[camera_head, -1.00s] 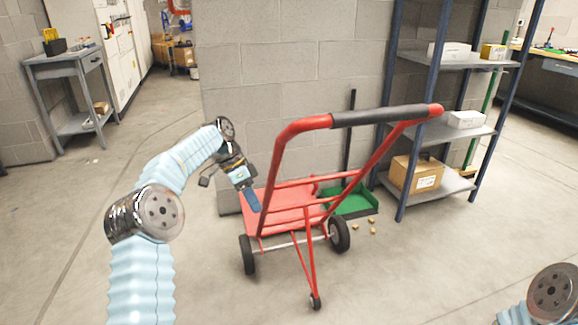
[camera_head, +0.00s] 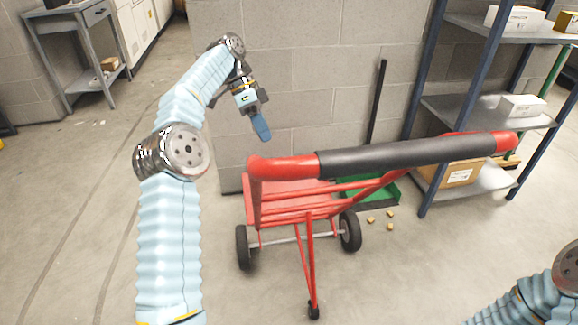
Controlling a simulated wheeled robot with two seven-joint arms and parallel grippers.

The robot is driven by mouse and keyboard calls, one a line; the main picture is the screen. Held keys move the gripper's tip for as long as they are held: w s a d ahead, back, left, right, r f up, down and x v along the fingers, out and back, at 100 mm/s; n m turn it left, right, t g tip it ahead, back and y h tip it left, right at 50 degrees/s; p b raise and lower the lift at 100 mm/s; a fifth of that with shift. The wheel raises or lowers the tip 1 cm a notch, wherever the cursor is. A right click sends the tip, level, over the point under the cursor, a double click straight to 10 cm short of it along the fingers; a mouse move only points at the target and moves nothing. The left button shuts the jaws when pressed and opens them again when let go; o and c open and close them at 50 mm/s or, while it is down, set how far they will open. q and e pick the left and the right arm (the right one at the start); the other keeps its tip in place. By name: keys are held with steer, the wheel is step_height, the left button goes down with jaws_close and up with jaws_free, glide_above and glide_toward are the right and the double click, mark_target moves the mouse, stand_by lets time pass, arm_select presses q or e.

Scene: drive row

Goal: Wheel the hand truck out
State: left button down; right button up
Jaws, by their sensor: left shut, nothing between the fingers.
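The red hand truck (camera_head: 282,167) stands on its wheels in front of me, its black-gripped handle bar (camera_head: 400,155) toward me. Two black wheels and a small caster show below the frame. My left gripper (camera_head: 261,128) is shut and empty. In the picture it is just above the left corner of the handle, pointing down, with a gap between. My right arm shows only at the lower right corner. Its gripper is out of view.
A metal shelf unit (camera_head: 440,108) with boxes stands right of the hand truck. A green dustpan (camera_head: 384,192) lies behind the truck by the block wall, with small yellowish bits (camera_head: 389,226) on the floor. A grey side table (camera_head: 75,22) stands far left. The floor at left is open.

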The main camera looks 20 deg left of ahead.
arm_select(q)
steer(key=s+r+b+x, duration=0.1)
steer(key=s+b+x, duration=0.1)
steer(key=x, duration=1)
steer(key=shift+s+d+f+b, duration=0.2)
steer(key=shift+s+d+b, duration=0.2)
steer(key=shift+d+b, duration=0.1)
arm_select(e)
steer(key=shift+f, duration=1.55)
